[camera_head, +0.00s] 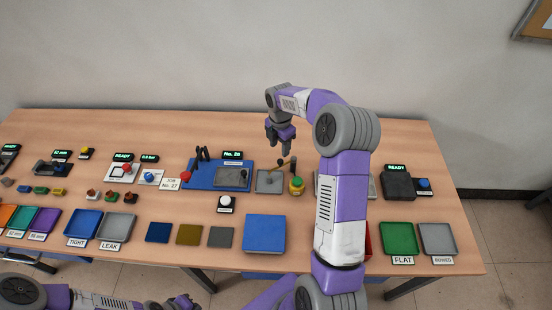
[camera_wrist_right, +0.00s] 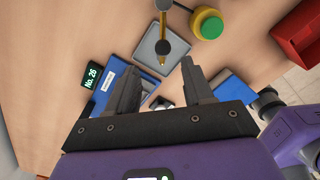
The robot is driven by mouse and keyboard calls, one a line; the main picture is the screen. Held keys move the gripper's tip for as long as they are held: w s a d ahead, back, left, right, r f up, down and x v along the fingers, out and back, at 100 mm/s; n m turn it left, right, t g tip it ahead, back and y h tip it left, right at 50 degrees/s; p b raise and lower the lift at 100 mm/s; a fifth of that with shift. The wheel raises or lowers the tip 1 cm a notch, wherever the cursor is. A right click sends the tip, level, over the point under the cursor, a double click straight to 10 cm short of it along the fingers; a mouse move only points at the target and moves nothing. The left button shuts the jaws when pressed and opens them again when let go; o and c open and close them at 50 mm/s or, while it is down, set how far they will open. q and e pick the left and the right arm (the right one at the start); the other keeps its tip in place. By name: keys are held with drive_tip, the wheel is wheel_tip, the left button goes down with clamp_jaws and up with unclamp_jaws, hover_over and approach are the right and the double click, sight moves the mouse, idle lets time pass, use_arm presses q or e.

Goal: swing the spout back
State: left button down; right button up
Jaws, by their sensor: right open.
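A thin brass-coloured spout (camera_head: 281,163) reaches left from a dark post (camera_head: 293,164) beside a small grey tray (camera_head: 262,186). My right gripper (camera_head: 278,153) points down just behind the tray, near the spout. In the wrist view its two fingers (camera_wrist_right: 160,70) are spread with nothing between them. They look apart from the spout. My left gripper (camera_head: 182,303) is low at the bottom edge, partly cut off; its jaws are unclear.
A yellow-green jar (camera_head: 296,187) stands close right of the tray. A blue fixture (camera_head: 203,180) with a No. 26 display (camera_head: 232,155) is to the left. My right arm hides part of the table's right half. Bare table lies behind the fixtures.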

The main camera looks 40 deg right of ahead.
sight(280, 161)
drive_tip(key=f, duration=0.6)
drive_tip(key=shift+s+f, duration=0.3)
drive_tip(key=shift+f, duration=0.1)
drive_tip(key=shift+c, duration=0.3)
clamp_jaws()
